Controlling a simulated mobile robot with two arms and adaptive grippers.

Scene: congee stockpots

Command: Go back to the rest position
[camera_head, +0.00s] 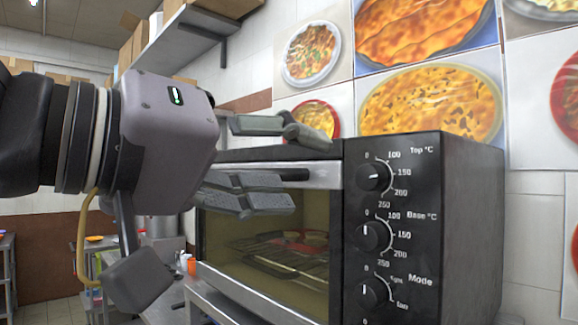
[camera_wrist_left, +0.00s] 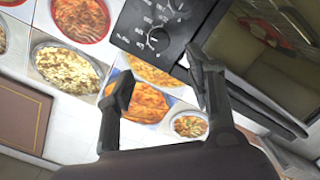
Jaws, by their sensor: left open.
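My left gripper (camera_head: 290,165) comes in from the left in the head view, in front of the upper part of the oven. Its fingers are spread apart with nothing between them. The wrist view shows the same open gripper (camera_wrist_left: 160,95) with the wall and part of the oven behind it. The black oven (camera_head: 435,215) stands with its glass door closed. Its handle (camera_head: 295,175) is partly hidden behind my fingers, and I cannot tell whether they touch it. My right gripper is not in view.
The oven's knobs (camera_head: 374,177) face me on the right. A rack (camera_head: 275,255) shows through the glass. A metal shelf (camera_head: 175,45) with boxes hangs at the upper left. Food pictures (camera_head: 430,105) cover the tiled wall. Open floor shows at lower left.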

